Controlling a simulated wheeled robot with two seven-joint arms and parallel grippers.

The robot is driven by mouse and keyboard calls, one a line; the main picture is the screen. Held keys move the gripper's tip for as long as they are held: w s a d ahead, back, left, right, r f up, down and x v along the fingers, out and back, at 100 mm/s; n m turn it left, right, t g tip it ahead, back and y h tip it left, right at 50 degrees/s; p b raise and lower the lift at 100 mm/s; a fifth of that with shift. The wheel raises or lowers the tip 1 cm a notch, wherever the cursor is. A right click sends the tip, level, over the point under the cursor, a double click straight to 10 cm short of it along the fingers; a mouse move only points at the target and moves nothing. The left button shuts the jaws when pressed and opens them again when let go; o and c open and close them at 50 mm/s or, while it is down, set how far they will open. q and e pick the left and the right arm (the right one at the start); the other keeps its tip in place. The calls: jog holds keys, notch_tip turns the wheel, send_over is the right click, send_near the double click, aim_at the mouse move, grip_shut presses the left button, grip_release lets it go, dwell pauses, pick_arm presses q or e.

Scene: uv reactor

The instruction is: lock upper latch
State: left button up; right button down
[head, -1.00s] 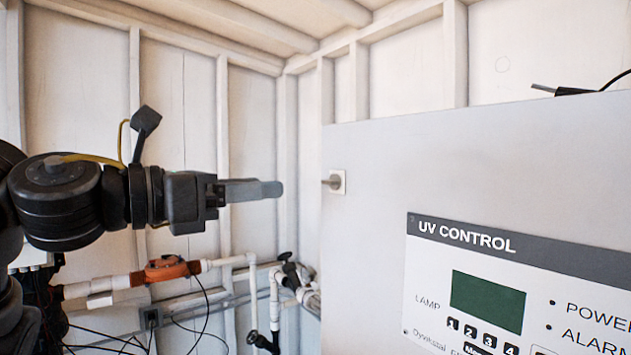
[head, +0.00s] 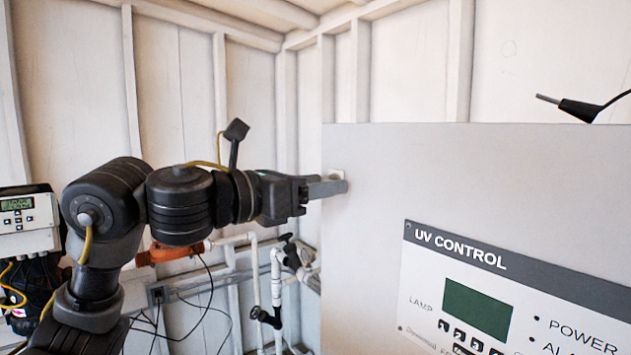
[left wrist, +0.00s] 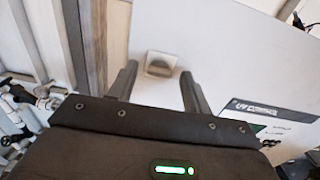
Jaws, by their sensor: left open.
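The upper latch (left wrist: 160,65) is a small pale plate with a raised knob near the edge of the grey UV control cabinet (head: 440,165). In the head view only a bit of its plate (head: 338,174) shows behind my left fingers. My left gripper (head: 334,188) reaches across from the left to the cabinet's upper left edge. In the left wrist view my left gripper (left wrist: 158,90) is open, with one finger on each side of the latch and the latch a little beyond the tips. I cannot tell whether the fingers touch the cabinet. My right gripper is not in view.
A label panel with a green screen (head: 477,308) is on the cabinet front. A black probe with a cable (head: 580,109) is above the cabinet at right. White pipes (head: 277,290) and an orange fitting (head: 160,253) lie below my left arm. A controller box (head: 27,222) hangs at far left.

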pick_arm(q)
jog(key=c, duration=1)
jog(key=shift+r+n+b, duration=0.1)
jog(key=shift+n+b, duration=4.45)
jog(key=shift+n, duration=4.35)
jog(key=o, duration=1)
